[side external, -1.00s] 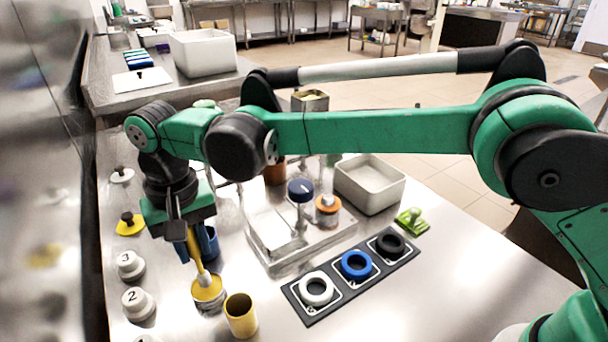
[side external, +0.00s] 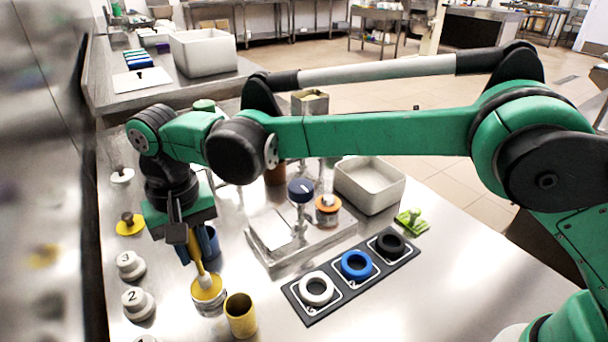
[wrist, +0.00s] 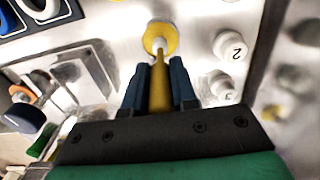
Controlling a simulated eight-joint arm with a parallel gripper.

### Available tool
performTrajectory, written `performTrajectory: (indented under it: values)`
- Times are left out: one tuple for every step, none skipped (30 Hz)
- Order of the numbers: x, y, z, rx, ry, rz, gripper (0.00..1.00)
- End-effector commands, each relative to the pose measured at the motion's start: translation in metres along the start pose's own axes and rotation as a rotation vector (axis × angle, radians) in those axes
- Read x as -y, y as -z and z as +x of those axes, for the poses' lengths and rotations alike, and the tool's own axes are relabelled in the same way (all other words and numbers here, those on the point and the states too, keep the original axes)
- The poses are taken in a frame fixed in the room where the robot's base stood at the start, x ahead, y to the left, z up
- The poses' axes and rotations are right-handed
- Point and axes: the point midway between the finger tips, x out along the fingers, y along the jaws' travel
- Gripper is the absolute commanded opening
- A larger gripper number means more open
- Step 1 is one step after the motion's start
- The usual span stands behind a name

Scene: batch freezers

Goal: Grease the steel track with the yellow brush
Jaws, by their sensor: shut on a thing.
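My gripper (side external: 190,252) is shut on the yellow brush (side external: 197,262), held nearly upright handle-up at the left of the steel bench. The brush handle (wrist: 160,92) shows between the dark fingers (wrist: 160,88) in the wrist view. Its pale lower end is at a small round pot with a yellow top (side external: 208,291), also in the wrist view (wrist: 172,38); I cannot tell how deep it reaches. A shallow steel tray-like fixture (side external: 283,262) with a flat plate lies to the right, apart from the brush. I cannot tell for sure which part is the steel track.
A yellow cup (side external: 240,318) stands close right of the pot. Numbered white knobs (side external: 138,302) line the left. A dark board (side external: 352,282) with white, blue and black rings lies to the right. A white bin (side external: 372,190) and green stamp-like object (side external: 411,221) stand beyond.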

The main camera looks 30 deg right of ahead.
Motion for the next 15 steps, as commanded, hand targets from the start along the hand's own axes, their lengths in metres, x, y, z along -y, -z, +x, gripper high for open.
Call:
performTrajectory:
  values:
    - [0.0000,0.0000,0.0007,0.000,0.000,0.000,0.00]
    - [0.0000,0.0000,0.0010,0.000,0.000,0.000,0.00]
    - [0.0000,0.0000,0.0015,0.000,0.000,0.000,0.00]
    - [0.0000,0.0001,0.0018,0.000,0.000,0.000,0.00]
    - [0.0000,0.0001,0.0022,0.000,0.000,0.000,0.00]
    - [0.0001,0.0001,0.0027,0.000,0.000,0.000,0.00]
    - [0.0001,0.0001,0.0031,0.000,0.000,0.000,0.00]
    - [0.0001,0.0001,0.0034,0.000,0.000,0.000,0.00]
    - [0.0001,0.0001,0.0039,0.000,0.000,0.000,0.00]
    - [0.0001,0.0001,0.0043,0.000,0.000,0.000,0.00]
    - [0.0001,0.0001,0.0047,0.000,0.000,0.000,0.00]
    - [0.0000,0.0001,0.0052,0.000,0.000,0.000,0.00]
    - [0.0001,0.0001,0.0056,0.000,0.000,0.000,0.00]
    - [0.0001,0.0001,0.0060,0.000,0.000,0.000,0.00]
    - [0.0001,0.0001,0.0064,0.000,0.000,0.000,0.00]
